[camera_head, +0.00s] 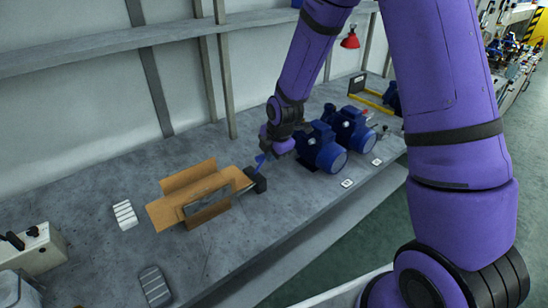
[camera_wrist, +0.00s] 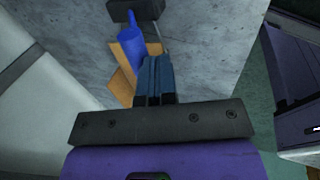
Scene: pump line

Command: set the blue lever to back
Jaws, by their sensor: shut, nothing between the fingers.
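The blue lever (camera_head: 261,158) stands up from a small dark block (camera_head: 257,181) on the grey bench. In the wrist view the lever (camera_wrist: 133,45) is a blue rod rising from the dark block (camera_wrist: 138,10). My gripper (camera_head: 270,148) is at the lever's upper end in the head view. In the wrist view my gripper (camera_wrist: 156,62) has its dark fingers together, just right of the lever, with nothing between them. I cannot tell whether the fingers touch the lever. The fingertips are partly hidden in the head view.
An open cardboard box (camera_head: 168,212) lies left of the block and close to it. Blue pumps (camera_head: 322,150) stand just right of my gripper. A white ribbed piece (camera_head: 125,214) lies farther left. The bench in front of the box is mostly clear.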

